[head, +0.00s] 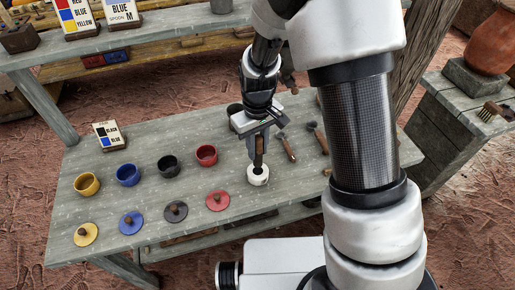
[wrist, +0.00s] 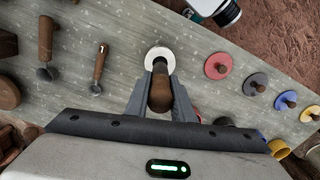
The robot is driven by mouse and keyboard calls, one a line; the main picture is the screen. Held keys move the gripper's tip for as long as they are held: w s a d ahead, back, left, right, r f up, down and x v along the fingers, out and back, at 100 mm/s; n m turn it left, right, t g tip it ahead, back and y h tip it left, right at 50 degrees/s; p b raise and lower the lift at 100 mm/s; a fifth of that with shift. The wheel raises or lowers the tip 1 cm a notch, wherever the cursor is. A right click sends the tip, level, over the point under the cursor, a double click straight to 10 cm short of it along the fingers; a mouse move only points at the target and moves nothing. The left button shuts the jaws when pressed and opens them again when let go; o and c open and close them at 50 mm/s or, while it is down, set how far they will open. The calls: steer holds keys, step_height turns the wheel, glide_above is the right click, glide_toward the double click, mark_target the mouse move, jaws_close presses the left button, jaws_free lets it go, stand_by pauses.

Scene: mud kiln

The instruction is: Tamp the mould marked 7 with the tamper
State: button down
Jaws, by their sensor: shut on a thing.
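My gripper (head: 258,146) is shut on the brown wooden handle of the tamper (wrist: 160,97), which it holds roughly upright above the workbench. A small round white mould (head: 258,175) stands on the bench directly below; it also shows in the wrist view (wrist: 152,52). The lower end of the tamper is at the dark middle of the mould. I cannot tell whether it presses on what is inside, as the inside is hidden. No number can be read on the mould.
On the bench (head: 225,135) to the left stand yellow (head: 87,184), blue (head: 128,175), black (head: 168,167) and red (head: 206,155) cups, with knobbed lids in front, such as the red lid (head: 218,201). A label card (head: 108,135) stands behind. Wooden-handled tools (head: 287,147) lie right of my gripper.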

mark_target(258, 136)
steer(key=shift+r+p, duration=1.2)
steer(key=shift+r, duration=0.8)
